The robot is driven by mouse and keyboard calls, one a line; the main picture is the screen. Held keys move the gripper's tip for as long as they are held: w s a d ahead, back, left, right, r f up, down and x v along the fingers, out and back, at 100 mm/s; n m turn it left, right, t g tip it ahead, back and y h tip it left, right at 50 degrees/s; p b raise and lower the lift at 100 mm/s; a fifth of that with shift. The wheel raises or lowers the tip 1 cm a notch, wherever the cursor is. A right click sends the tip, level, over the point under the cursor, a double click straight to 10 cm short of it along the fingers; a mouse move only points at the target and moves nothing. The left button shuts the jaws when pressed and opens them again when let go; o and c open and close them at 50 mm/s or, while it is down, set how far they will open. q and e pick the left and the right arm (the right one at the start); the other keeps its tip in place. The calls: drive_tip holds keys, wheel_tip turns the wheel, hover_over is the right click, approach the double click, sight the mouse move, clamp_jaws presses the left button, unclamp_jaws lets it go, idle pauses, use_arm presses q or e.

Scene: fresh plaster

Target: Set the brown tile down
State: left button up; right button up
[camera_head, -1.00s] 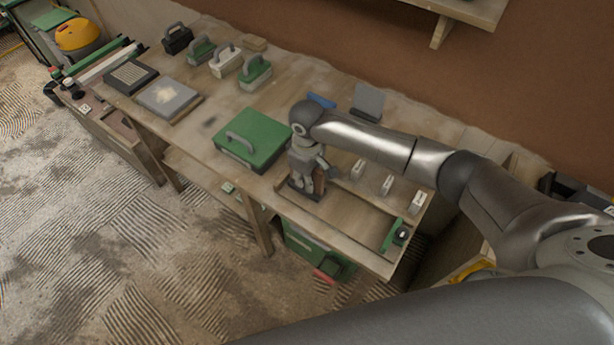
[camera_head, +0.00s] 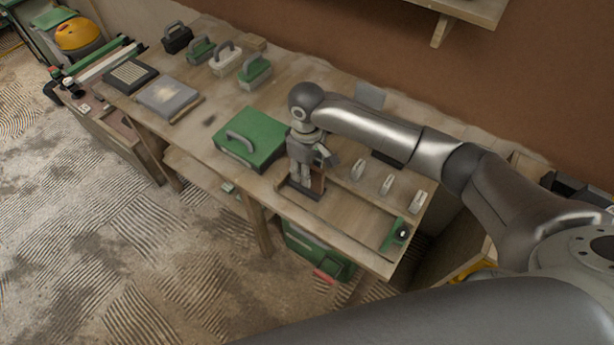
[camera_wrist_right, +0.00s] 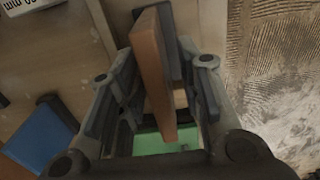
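The brown tile (camera_head: 318,181) stands upright on its edge at a dark base (camera_head: 301,192) near the front of the workbench. In the right wrist view the tile (camera_wrist_right: 152,75) shows edge-on between the fingers, with a dark grey piece close behind it. My right gripper (camera_head: 302,183) points down at the tile. In the wrist view its fingers (camera_wrist_right: 160,85) look spread, with gaps on both sides of the tile. The gripper hides part of the tile in the head view. My left gripper is out of view.
A green case (camera_head: 252,139) lies left of my right gripper on the workbench (camera_head: 215,120). Small grey blocks (camera_head: 387,184) stand to its right, and a green tool (camera_head: 395,236) lies at the right end. Several handled tools stand at the back left. A blue pad (camera_wrist_right: 40,138) shows in the wrist view.

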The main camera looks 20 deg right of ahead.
wheel_tip(320, 180, up, 8)
drive_tip(key=shift+r+b, duration=0.1)
drive_tip(key=shift+b, duration=0.25)
